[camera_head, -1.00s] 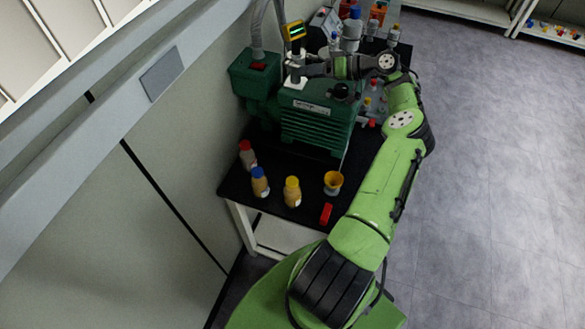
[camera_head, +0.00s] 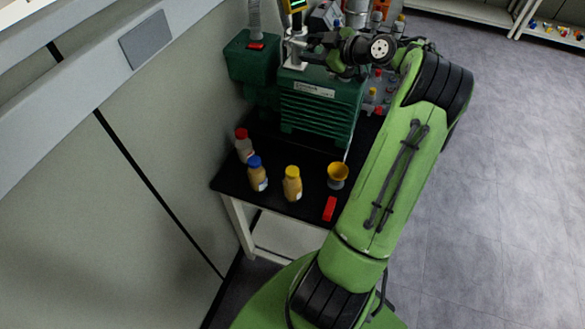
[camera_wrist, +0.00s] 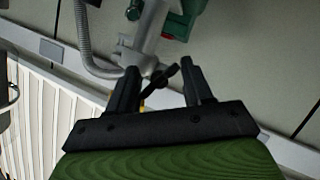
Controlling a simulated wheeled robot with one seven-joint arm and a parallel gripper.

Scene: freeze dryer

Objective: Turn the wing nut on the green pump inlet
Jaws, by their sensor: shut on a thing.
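The green pump (camera_head: 320,108) stands at the back of the black-topped table. Its metal inlet fitting (camera_head: 294,52) rises from its top left, below a small yellow-framed display. My gripper (camera_head: 312,40) is beside the upper part of this fitting, coming from the right. In the wrist view my gripper (camera_wrist: 160,72) has its two dark fingers apart, with a small dark wing-shaped piece, seemingly the wing nut (camera_wrist: 163,77), between them. The grey inlet fitting (camera_wrist: 142,58) is just beyond. The exact contact between fingers and nut is hard to see.
A yellow-capped bottle (camera_head: 292,184), a blue-capped bottle (camera_head: 257,174) and a red-capped bottle (camera_head: 244,146) stand at the table's front left. A yellow cup (camera_head: 338,174) and a red block (camera_head: 329,208) are near the front edge. A grey hose (camera_wrist: 88,45) hangs beside the fitting.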

